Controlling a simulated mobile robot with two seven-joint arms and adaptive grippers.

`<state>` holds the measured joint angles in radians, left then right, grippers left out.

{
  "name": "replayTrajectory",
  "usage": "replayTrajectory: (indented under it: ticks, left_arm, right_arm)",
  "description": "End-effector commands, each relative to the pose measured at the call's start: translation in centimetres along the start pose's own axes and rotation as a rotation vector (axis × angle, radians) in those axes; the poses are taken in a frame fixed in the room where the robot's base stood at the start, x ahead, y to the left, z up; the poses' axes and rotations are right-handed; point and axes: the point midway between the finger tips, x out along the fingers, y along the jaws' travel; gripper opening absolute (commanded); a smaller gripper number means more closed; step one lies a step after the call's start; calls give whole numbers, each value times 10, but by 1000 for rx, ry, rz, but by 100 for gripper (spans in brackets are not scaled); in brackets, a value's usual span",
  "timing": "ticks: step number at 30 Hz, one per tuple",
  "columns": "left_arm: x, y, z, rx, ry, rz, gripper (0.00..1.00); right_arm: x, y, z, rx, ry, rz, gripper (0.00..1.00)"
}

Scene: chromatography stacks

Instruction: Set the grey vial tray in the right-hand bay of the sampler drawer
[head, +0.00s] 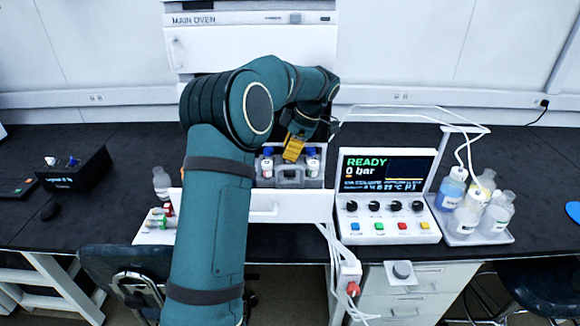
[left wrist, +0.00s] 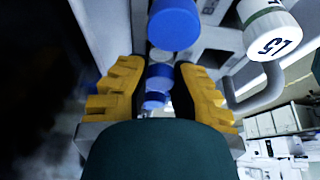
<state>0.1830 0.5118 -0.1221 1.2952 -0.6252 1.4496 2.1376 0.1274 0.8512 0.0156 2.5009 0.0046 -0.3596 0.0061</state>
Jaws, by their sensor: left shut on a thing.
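The grey vial tray (head: 290,181) shows behind the drawer's front, at its right-hand end, with blue-capped vials at its left and right. The white sampler drawer (head: 292,206) stands out toward me; my left arm covers its left part. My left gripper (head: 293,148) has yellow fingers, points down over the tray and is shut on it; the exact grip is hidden. In the left wrist view, blue and grey caps show between and beyond the fingers (left wrist: 160,72), with a grey handle loop (left wrist: 256,92) on the right. The tray's underside is hidden, so I cannot tell whether it rests on the drawer floor. My right gripper is not in view.
A control box (head: 388,188) reading READY, 0 bar stands close right of the drawer. Solvent bottles (head: 467,218) stand on a tray farther right. A small vial rack (head: 157,222) and a clear bottle (head: 161,183) are left of my arm. A black box (head: 75,168) lies far left.

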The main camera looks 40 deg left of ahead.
Motion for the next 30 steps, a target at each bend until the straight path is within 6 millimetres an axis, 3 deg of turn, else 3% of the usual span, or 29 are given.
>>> replayTrajectory:
  ticks: [5,13,21,22,23,30]
  left_arm:
    - [9,0,3,-1,0,0,0]
    - [45,1,17,-1,0,-2,0]
    - [47,4,19,-1,-1,1,0]
    - [48,4,19,0,-1,0,32]
    - [48,4,19,0,-1,0,42]
    - [47,4,19,-1,-1,0,43]
  right_arm:
    - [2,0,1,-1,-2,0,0]
    - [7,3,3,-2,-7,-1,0]
    - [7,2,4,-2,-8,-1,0]
    - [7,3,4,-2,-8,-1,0]
    - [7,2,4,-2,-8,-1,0]
    - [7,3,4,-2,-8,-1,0]
